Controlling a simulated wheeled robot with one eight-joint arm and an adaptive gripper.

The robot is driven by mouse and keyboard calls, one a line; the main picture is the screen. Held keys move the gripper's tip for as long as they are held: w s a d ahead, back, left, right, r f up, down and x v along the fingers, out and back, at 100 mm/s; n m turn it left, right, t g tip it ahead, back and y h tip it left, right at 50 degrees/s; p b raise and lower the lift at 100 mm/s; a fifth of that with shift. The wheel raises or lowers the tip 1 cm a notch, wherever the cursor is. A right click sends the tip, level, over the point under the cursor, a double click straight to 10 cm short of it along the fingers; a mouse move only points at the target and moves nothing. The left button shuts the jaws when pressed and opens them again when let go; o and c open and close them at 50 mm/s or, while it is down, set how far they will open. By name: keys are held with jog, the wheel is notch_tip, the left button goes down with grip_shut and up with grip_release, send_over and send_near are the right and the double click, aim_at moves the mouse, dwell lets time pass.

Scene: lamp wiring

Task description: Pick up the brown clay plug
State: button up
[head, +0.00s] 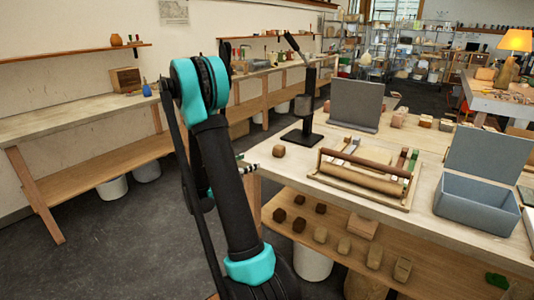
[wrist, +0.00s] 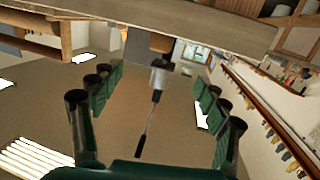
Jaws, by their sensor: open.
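A small brown block (head: 278,151), which may be the brown clay plug, sits near the left edge of the workbench in the head view. In the wrist view a reddish-brown piece (wrist: 160,42) shows near the bench edge, at the end of a grey metal cylinder; I cannot tell if it is the same thing. My gripper (wrist: 157,85) is open, with its dark green fingers spread and nothing held between them. In the head view my gripper (head: 247,167) is partly hidden behind my arm, beside the bench's left edge.
A black stand (head: 302,138) rises behind the block. A wooden tray (head: 350,190) with rollers lies to the right, then an open grey box (head: 475,205). Several small blocks stand on the lower shelf (head: 400,240). Open floor lies left of the bench.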

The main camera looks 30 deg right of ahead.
aim_at(274, 150)
jog(key=x, duration=1.7)
jog(key=shift+w+d+r, duration=0.15)
jog(key=shift+w+r, duration=0.15)
jog(key=shift+r, duration=0.05)
jog(key=c, duration=1.6)
